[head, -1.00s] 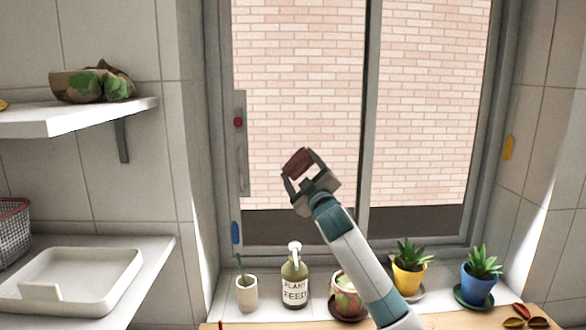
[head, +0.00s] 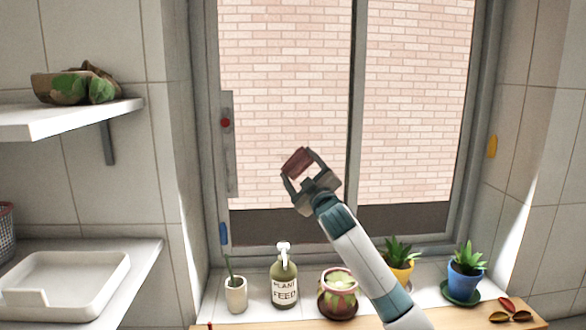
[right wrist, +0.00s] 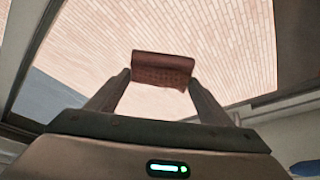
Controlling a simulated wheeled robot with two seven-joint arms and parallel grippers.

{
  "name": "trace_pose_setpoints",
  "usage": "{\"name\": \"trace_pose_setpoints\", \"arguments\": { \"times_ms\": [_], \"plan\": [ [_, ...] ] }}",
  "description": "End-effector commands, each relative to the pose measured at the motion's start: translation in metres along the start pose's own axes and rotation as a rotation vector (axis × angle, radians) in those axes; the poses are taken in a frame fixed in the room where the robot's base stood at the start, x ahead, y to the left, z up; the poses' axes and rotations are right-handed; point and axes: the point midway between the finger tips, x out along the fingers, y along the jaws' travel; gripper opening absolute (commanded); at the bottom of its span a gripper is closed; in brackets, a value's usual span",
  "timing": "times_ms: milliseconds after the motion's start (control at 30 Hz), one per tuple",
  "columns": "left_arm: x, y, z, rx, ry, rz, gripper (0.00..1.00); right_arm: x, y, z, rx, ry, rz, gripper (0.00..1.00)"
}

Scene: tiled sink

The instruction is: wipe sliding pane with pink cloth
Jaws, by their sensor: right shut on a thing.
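My right gripper (head: 304,168) is raised in front of the window and shut on a dark pinkish-brown cloth (head: 297,161). The cloth also shows between the two fingers in the right wrist view (right wrist: 162,70), as a folded piece with a hanging lower edge. The sliding pane (head: 290,70) is the left part of the window, with a long grey handle plate (head: 228,145) and a red button (head: 225,123) at its left edge. I cannot tell whether the cloth touches the glass. My left gripper is not in view.
On the sill stand a white cup (head: 236,295), a plant feed bottle (head: 284,283), a patterned pot (head: 338,296), a yellow pot (head: 401,271) and a blue pot (head: 465,282). Shelves with a white tray (head: 110,280) and a camouflage bowl (head: 55,90) are at left.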

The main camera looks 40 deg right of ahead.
Motion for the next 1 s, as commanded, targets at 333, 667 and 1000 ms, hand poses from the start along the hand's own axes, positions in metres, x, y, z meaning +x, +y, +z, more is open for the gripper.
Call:
{"name": "trace_pose_setpoints", "arguments": {
  "times_ms": [333, 667, 1000],
  "plan": [
    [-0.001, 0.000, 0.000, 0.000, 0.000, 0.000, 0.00, -0.002, 0.009, 0.008, -0.001, -0.002, 0.002, 0.56],
    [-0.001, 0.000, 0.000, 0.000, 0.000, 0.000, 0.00, -0.003, 0.011, 0.011, -0.002, -0.004, 0.002, 0.56],
    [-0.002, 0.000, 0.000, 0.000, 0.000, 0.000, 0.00, -0.011, 0.027, 0.027, -0.004, -0.005, 0.001, 0.56]
  ]
}}
